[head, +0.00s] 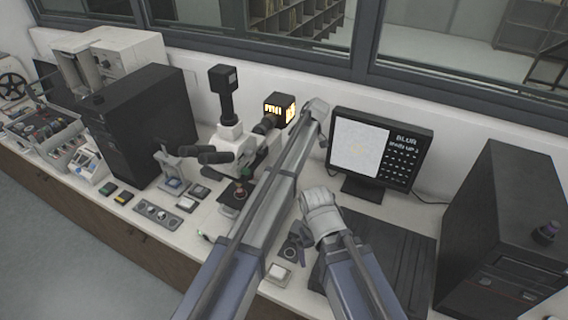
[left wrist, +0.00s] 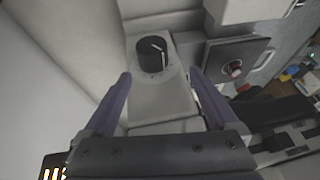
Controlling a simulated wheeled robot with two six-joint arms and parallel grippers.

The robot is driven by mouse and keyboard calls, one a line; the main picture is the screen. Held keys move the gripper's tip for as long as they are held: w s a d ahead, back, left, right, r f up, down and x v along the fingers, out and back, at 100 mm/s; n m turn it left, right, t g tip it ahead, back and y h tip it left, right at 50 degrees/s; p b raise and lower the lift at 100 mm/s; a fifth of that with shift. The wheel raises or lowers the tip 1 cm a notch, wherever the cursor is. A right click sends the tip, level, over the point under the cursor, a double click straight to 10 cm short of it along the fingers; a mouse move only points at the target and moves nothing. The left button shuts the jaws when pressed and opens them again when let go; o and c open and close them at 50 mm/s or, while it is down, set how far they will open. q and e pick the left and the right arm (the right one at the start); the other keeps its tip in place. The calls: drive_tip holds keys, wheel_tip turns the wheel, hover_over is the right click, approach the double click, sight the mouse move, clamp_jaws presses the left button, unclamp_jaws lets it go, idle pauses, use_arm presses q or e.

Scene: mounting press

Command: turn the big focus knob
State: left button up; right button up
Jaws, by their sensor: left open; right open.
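The big focus knob (left wrist: 152,52) is a round black knob with a white pointer line, on a pale grey housing in the left wrist view. My left gripper (left wrist: 160,76) is open, its two purple-grey fingers pointing toward the knob. The fingertips lie on either side and just short of it, with a visible gap. In the head view the microscope (head: 235,140) stands left of my left arm, which hides part of it; I cannot make out the knob or left gripper there. My right gripper (head: 293,252) is open and low over the bench, apart from the microscope.
A glowing lamp box (head: 279,106) stands behind the microscope. A monitor (head: 378,150) is at the back, with a dark mat (head: 400,250) before it. A black cabinet (head: 500,225) stands at right, a black tower (head: 140,120) at left. The microscope stage (left wrist: 236,68) is beside the knob.

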use_arm(q)
drive_tip(key=shift+t+h, duration=0.4)
drive_tip(key=shift+t, duration=0.1)
drive_tip(key=b+x, duration=0.7)
drive_tip(key=x, duration=0.1)
drive_tip(key=shift+s+d+f, duration=0.1)
drive_tip(key=shift+d, duration=0.25)
